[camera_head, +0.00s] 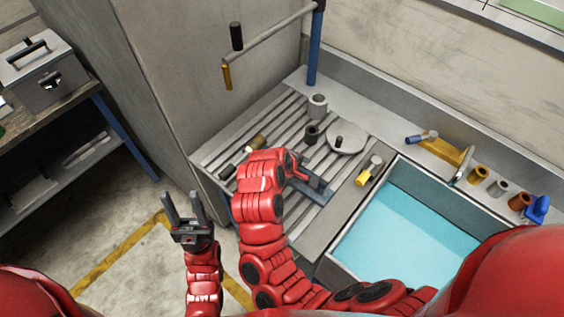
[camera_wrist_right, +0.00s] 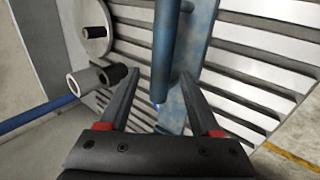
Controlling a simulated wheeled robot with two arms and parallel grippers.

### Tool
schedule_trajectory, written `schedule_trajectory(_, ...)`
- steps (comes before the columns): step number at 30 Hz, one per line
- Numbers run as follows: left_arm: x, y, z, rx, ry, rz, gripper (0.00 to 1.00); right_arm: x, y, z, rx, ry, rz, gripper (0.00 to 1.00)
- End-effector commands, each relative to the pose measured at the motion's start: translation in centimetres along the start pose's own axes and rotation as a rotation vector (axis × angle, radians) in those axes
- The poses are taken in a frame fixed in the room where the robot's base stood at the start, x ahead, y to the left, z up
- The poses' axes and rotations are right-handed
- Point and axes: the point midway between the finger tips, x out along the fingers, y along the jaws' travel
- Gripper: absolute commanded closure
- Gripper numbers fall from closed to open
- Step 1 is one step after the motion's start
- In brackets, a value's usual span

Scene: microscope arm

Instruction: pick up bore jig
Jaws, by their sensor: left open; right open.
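A blue-grey plate with a round post, which I take to be the bore jig (camera_head: 321,195), lies on the slatted drainboard under my right gripper. In the right wrist view the jig's post (camera_wrist_right: 165,45) stands between the fingers of my right gripper (camera_wrist_right: 160,74), which is open. I cannot tell whether either finger touches it. In the head view my right gripper (camera_head: 306,179) and red forearm partly hide the jig. My left gripper (camera_head: 182,194) is open and empty, pointing up over the floor left of the counter.
On the drainboard (camera_head: 220,155) stand a grey hollow sleeve (camera_head: 317,102), a dark cylinder (camera_head: 311,134) and a round disc with a knob (camera_head: 346,138). A blue basin (camera_head: 400,225) is at right. Several small parts line its rear ledge. A blue pole (camera_head: 315,50) rises behind.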

Motion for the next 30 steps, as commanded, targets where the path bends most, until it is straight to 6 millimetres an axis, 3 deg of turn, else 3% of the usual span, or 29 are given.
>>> schedule_trajectory(4,0.5,0.0,-0.1,0.000,-0.001,0.000,0.50,1.3,0.0,0.1,-0.001,-0.004,-0.002,0.36)
schedule_trajectory(12,0.5,0.0,-0.1,0.000,0.000,0.000,0.50,1.6,0.0,0.0,-0.001,0.000,0.001,0.37)
schedule_trajectory(22,0.5,0.0,-0.1,0.000,0.000,0.000,0.50,1.5,0.0,0.0,-0.001,0.000,0.001,0.97)
schedule_trajectory(30,0.5,0.0,-0.1,0.000,0.000,0.000,0.50,1.5,0.0,0.0,-0.001,0.000,0.001,1.00)
